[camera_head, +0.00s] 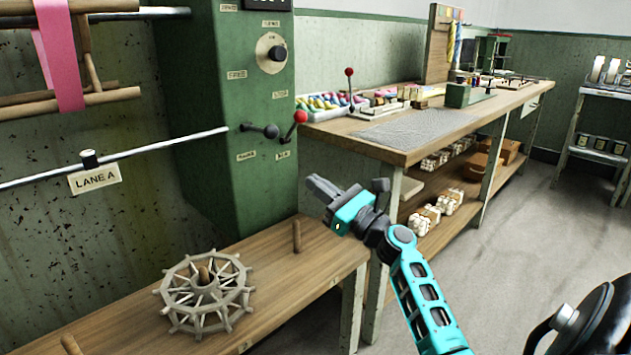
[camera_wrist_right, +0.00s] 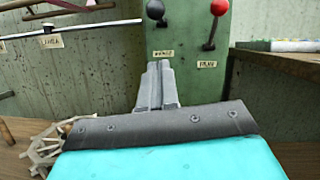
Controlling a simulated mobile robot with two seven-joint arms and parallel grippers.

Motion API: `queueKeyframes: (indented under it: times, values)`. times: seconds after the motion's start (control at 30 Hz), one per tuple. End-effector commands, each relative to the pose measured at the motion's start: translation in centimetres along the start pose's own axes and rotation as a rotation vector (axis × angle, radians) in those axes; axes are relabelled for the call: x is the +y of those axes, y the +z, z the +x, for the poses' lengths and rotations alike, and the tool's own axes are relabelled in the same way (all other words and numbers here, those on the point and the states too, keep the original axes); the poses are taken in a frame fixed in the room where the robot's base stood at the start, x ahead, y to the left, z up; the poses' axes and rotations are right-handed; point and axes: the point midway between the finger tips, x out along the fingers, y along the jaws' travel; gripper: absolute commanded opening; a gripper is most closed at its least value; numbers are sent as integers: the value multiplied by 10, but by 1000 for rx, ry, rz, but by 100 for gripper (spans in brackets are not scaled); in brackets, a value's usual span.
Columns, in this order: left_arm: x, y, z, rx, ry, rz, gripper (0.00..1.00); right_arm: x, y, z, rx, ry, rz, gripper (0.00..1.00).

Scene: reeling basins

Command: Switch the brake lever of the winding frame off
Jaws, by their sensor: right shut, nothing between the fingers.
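The green winding frame cabinet (camera_head: 235,190) stands at the left of the head view. On it are a lever with a black knob (camera_head: 270,131) and one with a red knob (camera_head: 300,116). The red one tilts up and to the right from its pivot. Both also show at the top of the wrist view, black (camera_wrist_right: 155,10) and red (camera_wrist_right: 219,7). The small labels below them are too blurred to tell surely which is the brake. My right gripper (camera_head: 316,186) is shut and empty, below and apart from the levers; its fingers (camera_wrist_right: 158,85) point at the cabinet.
A wooden bench (camera_head: 300,272) with a spoked reel (camera_head: 207,293) and upright peg (camera_head: 296,236) lies below. A long worktable (camera_head: 430,145) stands behind my right gripper. A rod with a LANE A tag (camera_head: 95,178) runs left of the cabinet.

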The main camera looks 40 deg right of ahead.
Motion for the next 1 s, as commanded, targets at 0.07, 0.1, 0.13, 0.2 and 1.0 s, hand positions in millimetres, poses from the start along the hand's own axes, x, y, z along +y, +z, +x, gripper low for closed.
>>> queueKeyframes:
  times: [0.07,0.1,0.13,0.2,1.0]
  values:
    - [0,2,1,-2,1,0,59,-1,0,18,-4,0,-1,0]
    - [0,3,2,-3,1,0,59,0,0,27,-3,1,-1,0]
    - [0,4,2,-3,2,0,59,-1,0,34,-4,0,-1,0]
    - [1,4,3,-3,3,0,59,0,0,49,-3,1,-2,0]
    - [2,3,1,-6,4,-1,59,0,28,101,1,-1,-1,0]
